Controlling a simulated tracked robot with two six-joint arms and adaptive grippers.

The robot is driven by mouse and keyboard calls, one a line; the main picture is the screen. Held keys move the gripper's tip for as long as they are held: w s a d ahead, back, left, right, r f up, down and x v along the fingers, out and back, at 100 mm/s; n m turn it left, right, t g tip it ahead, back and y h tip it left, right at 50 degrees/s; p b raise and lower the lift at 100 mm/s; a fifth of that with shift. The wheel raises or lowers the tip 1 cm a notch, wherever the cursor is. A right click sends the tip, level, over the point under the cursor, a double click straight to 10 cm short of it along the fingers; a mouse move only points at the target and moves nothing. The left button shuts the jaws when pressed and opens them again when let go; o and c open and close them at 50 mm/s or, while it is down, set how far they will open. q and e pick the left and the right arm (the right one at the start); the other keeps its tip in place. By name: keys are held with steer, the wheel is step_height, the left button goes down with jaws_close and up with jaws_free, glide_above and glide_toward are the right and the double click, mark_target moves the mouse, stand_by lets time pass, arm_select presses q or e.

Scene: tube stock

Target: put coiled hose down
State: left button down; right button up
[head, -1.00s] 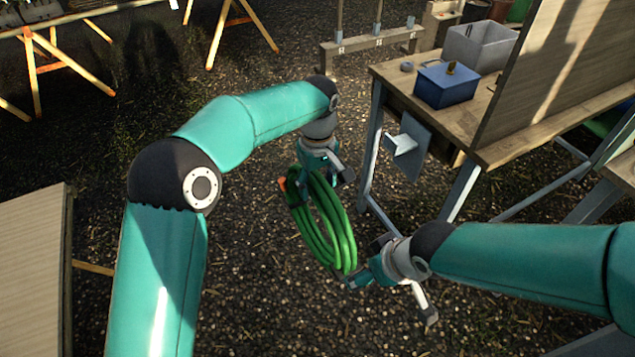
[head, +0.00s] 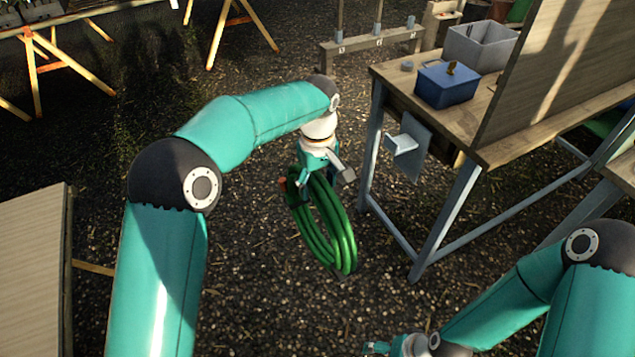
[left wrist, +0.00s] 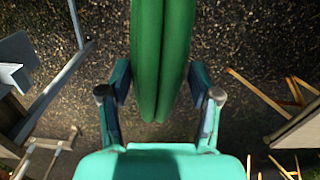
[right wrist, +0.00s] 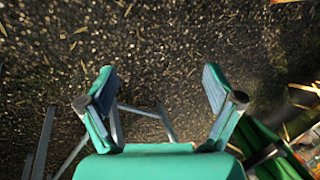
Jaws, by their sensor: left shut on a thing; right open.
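The coiled hose (head: 328,228) is a green ring of several loops with an orange end piece. It hangs tilted below my left gripper (head: 318,172), which is shut on its upper part, above the dark ground. In the left wrist view the hose (left wrist: 161,60) runs up between the two fingers (left wrist: 160,95). My right gripper (head: 375,348) is at the bottom edge of the head view, only partly in frame. In the right wrist view its fingers (right wrist: 160,90) are apart and empty, with ground beyond. A green piece, probably the hose (right wrist: 262,145), shows at lower right there.
A wooden workbench (head: 392,82) with grey legs stands at right, bearing a blue box (head: 447,88) and a grey bin (head: 478,50). A grey bracket (head: 402,144) hangs on its side. A wooden board (head: 30,270) is at left. Open ground (head: 260,300) lies below the hose.

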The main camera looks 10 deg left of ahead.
arm_select(q)
steer(key=shift+r, duration=0.1)
arm_select(e)
steer(key=shift+s+d+f+m, duration=0.3)
steer(key=shift+s+d+f, duration=0.25)
steer(key=shift+s+f, duration=0.1)
